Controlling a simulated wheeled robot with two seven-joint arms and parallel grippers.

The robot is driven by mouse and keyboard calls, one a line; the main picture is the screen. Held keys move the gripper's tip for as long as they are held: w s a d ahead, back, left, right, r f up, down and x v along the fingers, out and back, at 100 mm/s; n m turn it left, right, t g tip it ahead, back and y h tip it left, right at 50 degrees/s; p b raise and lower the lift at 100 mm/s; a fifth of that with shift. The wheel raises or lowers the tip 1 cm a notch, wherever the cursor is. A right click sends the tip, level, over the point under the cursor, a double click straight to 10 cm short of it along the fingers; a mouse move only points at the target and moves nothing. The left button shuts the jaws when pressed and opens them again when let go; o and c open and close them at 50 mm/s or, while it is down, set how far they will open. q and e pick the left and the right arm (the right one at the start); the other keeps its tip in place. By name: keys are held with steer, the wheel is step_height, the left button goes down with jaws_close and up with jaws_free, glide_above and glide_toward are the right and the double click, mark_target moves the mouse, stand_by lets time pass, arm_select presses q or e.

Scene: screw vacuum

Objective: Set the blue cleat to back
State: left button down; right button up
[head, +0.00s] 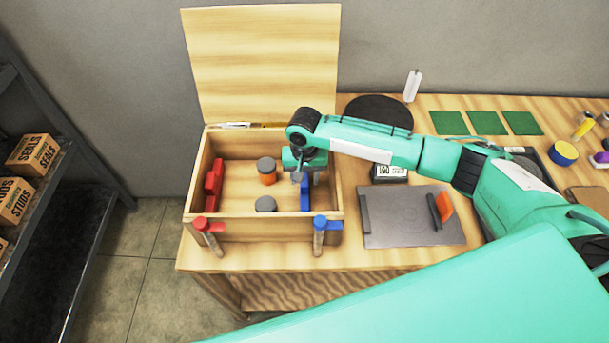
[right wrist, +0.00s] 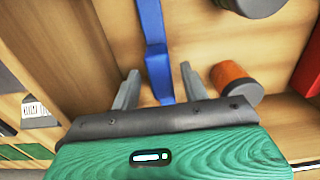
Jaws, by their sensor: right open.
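The blue cleat (head: 305,199) is mounted along the inside of the right wall of the open wooden box (head: 262,226). It is partly hidden by my right gripper (head: 307,179). In the right wrist view the blue cleat (right wrist: 157,62) runs as a long blue strip between my two grey fingers (right wrist: 160,88). The fingers stand apart on either side of it, and I see a gap to each, so the gripper is open around it. My left gripper is not in view.
A red cleat (head: 213,183) is on the box's left wall. Inside stand an orange grey-capped canister (head: 267,171) and a grey-topped one (head: 265,204). Red (head: 208,232) and blue (head: 320,232) handled pieces stand at the front. The box's lid (head: 262,65) stands raised behind.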

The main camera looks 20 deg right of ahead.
jaws_close()
steer(key=shift+s+d+r+p, duration=0.2)
steer(key=shift+s+d+p, duration=0.05)
steer(key=shift+d+p, duration=0.6)
steer(key=shift+s+d+p, duration=0.15)
steer(key=shift+d+p, duration=0.25)
steer(key=shift+s+d+f, duration=0.1)
steer(key=shift+d+f, duration=0.05)
steer(key=shift+d, duration=0.3)
jaws_free()
steer(key=shift+a, duration=0.1)
step_height(320, 180, up, 14)
steer(key=b, duration=0.2)
steer(key=shift+b, duration=0.3)
steer(key=shift+f, duration=0.1)
